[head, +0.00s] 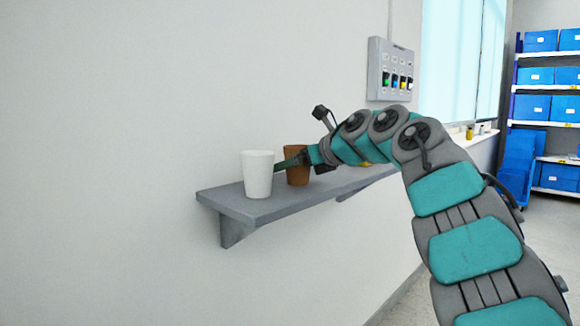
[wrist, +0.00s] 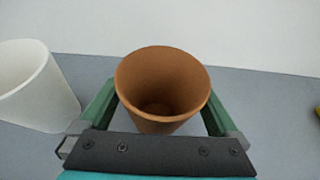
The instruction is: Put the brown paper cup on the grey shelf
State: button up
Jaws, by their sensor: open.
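The brown paper cup (head: 298,172) stands upright on the grey shelf (head: 262,208), just right of a white cup. In the wrist view the brown cup (wrist: 162,85) is seen from above, empty, with its open rim up. My gripper (head: 298,160) is at the cup, partly hiding it in the head view. In the wrist view my gripper (wrist: 160,112) is open, with one green finger on each side of the cup and small gaps between. The cup's base is hidden in the wrist view.
A white cup (head: 257,174) stands close on the left, near the left finger, also in the wrist view (wrist: 36,86). A yellow object (wrist: 317,112) is at the right edge. A wall panel (head: 391,70) with switches hangs above. The shelf is clear in front.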

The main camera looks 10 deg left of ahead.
jog(key=shift+r, duration=0.1)
jog(key=shift+d+r, duration=0.1)
jog(key=b+v, duration=0.2)
jog(key=v, duration=0.9)
jog(key=shift+s+d+r, duration=0.2)
jog(key=shift+s+d, duration=0.05)
jog(key=shift+d, duration=0.05)
dwell(0.8)
